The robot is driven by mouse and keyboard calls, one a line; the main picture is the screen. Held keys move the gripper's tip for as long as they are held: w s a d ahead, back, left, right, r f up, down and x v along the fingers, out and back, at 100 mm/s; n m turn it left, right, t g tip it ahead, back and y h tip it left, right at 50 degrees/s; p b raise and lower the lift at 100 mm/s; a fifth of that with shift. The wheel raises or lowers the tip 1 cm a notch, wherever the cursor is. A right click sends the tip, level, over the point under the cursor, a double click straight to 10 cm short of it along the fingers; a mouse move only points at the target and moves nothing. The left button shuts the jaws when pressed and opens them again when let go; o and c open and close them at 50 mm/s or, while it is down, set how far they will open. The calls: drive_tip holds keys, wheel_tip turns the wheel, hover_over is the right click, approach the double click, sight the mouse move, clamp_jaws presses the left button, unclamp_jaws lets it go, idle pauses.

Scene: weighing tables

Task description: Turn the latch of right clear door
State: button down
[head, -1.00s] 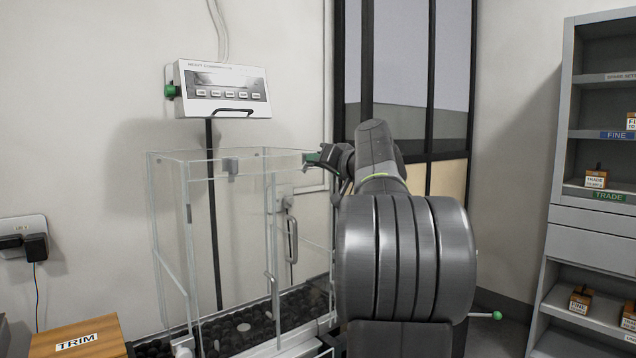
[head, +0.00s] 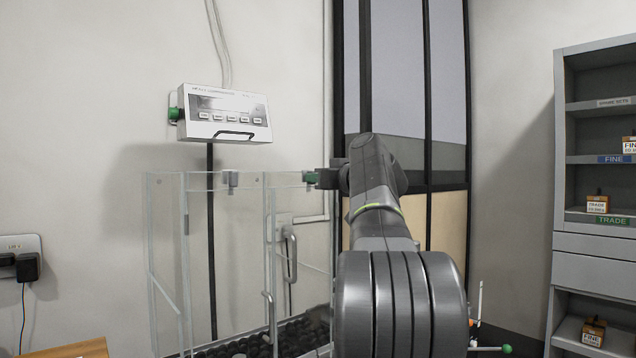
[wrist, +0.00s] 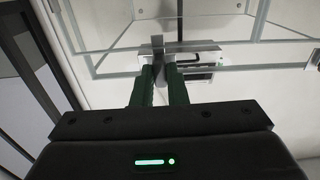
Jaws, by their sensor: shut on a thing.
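The clear case (head: 165,265) stands against the wall, with clear panels and upright handles. My gripper (head: 312,178) is at the top right corner of the case, its green fingertips level with the top rim. In the wrist view my gripper (wrist: 159,80) has its two green fingers shut on a small grey latch (wrist: 158,58) at the edge of a clear panel. The fingers partly hide the latch, so its exact angle is hard to tell. A similar grey latch (head: 231,180) sits at the top rim further left. My arm hides the case's right side in the head view.
A white display unit (head: 222,113) hangs on the wall above the case. A grey shelf (head: 592,240) with labelled boxes stands at the right. A wooden box (head: 75,350) is at the lower left. A dark-framed window (head: 440,100) is behind my arm.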

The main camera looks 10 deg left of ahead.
drive_tip(key=shift+f, duration=0.1)
drive_tip(key=c, duration=1.4)
unclamp_jaws()
drive_tip(key=shift+c, duration=0.2)
drive_tip(key=v, duration=1.3)
drive_tip(key=shift+s+d, duration=0.25)
drive_tip(key=shift+d, duration=0.05)
drive_tip(key=shift+w+a, duration=0.1)
drive_tip(key=x, duration=1.3)
drive_tip(key=shift+w+a, duration=0.2)
